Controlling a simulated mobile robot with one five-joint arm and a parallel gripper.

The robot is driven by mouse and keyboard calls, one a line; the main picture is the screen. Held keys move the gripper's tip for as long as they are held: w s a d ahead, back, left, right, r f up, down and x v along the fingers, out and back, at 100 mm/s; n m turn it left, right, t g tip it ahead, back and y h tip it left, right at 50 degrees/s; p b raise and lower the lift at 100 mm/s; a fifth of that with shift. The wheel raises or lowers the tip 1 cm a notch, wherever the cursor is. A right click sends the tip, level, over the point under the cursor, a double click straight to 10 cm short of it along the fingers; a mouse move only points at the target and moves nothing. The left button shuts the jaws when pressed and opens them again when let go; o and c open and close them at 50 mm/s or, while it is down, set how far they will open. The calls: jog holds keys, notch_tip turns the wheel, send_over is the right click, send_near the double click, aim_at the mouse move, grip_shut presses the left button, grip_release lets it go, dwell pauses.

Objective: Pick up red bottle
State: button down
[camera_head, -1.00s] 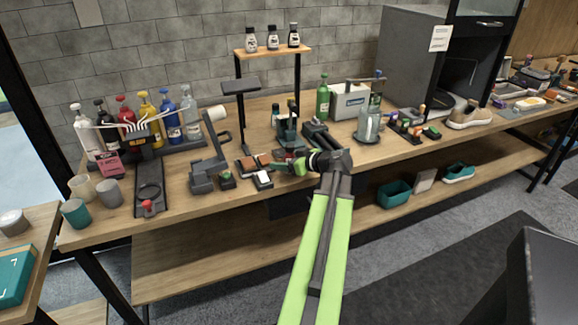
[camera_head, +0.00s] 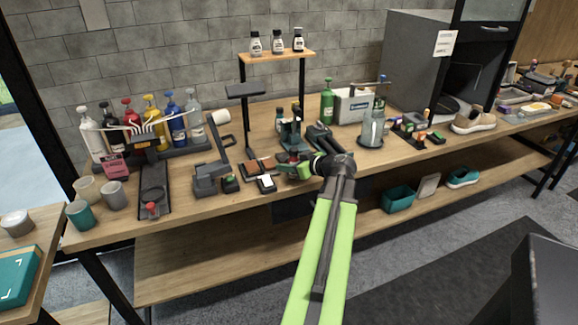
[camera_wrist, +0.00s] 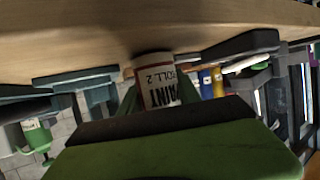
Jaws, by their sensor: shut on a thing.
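A red bottle (camera_head: 128,114) stands in the row of pump bottles on the back left of the bench, far left of my gripper. My gripper (camera_head: 296,169) is low over the middle of the bench, near its front edge. In the wrist view, the green fingers of my gripper (camera_wrist: 160,103) are on both sides of a small white-labelled container (camera_wrist: 157,84) with a reddish band and partly readable "PAINT" lettering. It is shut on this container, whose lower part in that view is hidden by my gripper. Whether this container is the task's red bottle, I cannot tell.
A tall dark stand (camera_head: 244,95) and small brown blocks (camera_head: 262,165) are left of my gripper. A green bottle (camera_head: 327,102) and a grey-white box (camera_head: 353,106) stand behind it. Several small bottles sit on a raised shelf (camera_head: 280,57).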

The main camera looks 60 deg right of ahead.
notch_tip(320, 180, up, 5)
jog(key=p, duration=0.4)
jog(key=shift+p, duration=0.3)
jog(key=s+d+r+p, duration=0.4)
jog(key=s+r+p, duration=0.2)
jog(key=s, duration=0.4)
jog(key=shift+s+d, duration=0.2)
jog(key=shift+s, duration=0.15)
